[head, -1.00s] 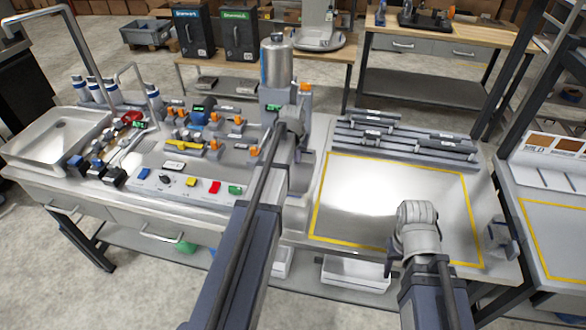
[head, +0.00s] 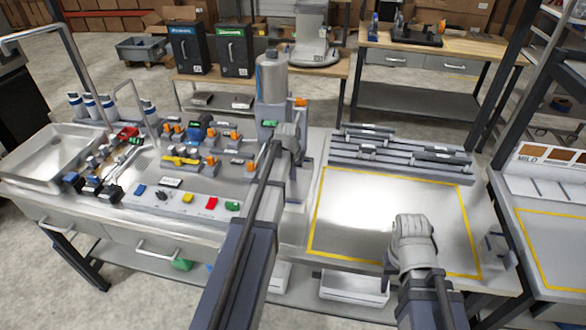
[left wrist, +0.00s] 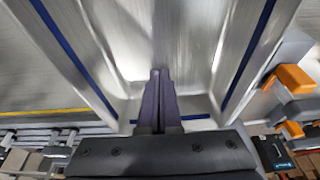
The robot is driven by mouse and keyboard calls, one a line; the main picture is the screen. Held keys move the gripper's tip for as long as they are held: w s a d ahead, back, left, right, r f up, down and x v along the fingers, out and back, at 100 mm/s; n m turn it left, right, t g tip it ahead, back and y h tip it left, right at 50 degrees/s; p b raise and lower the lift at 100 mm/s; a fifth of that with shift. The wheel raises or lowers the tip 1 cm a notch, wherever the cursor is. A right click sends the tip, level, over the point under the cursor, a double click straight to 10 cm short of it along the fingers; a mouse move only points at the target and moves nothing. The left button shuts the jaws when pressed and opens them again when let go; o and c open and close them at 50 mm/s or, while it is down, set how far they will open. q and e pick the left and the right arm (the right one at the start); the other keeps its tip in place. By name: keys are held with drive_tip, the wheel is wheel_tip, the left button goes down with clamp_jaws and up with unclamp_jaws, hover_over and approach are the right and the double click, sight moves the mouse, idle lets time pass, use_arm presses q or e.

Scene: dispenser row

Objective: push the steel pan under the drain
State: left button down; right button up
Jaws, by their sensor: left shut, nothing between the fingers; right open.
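The steel pan (left wrist: 195,60) fills much of the left wrist view, bare metal with blue stripes along its edges. My left gripper (left wrist: 157,85) is shut and empty, its dark fingers showing against the pan's inside; I cannot tell whether they touch it. In the head view my left arm hides most of that spot. The steel tank (head: 272,80) stands upright behind my left arm; its drain is not clear to see. My right gripper (head: 388,274) is open, mostly hidden behind its own arm over the front of the bench.
Left of my left arm are a button panel (head: 183,200), several orange-topped blocks and a steel sink (head: 48,155). On the right, a yellow-outlined area (head: 350,215) is clear, with grey rails (head: 400,148) behind it. A white bin (head: 353,287) sits below the bench.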

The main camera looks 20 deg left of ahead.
sight(286, 190)
use_arm(q)
drive_tip(key=a+p+v, duration=0.1)
drive_tip(key=p+v, duration=0.8)
drive_tip(key=v, duration=0.1)
drive_tip(key=s+d+g+p, duration=0.1)
drive_tip(key=s+d+g, duration=0.3)
drive_tip(key=s, duration=1.1)
use_arm(e)
wheel_tip(286, 190, up, 11)
use_arm(q)
drive_tip(key=shift+t+h, duration=0.3)
drive_tip(key=shift+h, duration=0.1)
drive_tip(key=f+b, duration=0.9)
drive_tip(key=shift+s+d+f+b, duration=0.1)
drive_tip(key=shift+s+d+b, duration=0.2)
drive_tip(key=shift+b, duration=0.1)
drive_tip(key=w, duration=0.1)
drive_tip(key=w+a, duration=0.1)
drive_tip(key=w, duration=0.1)
drive_tip(key=shift+w, duration=0.5)
use_arm(e)
wheel_tip(286, 190, down, 10)
drive_tip(key=shift+r, duration=0.25)
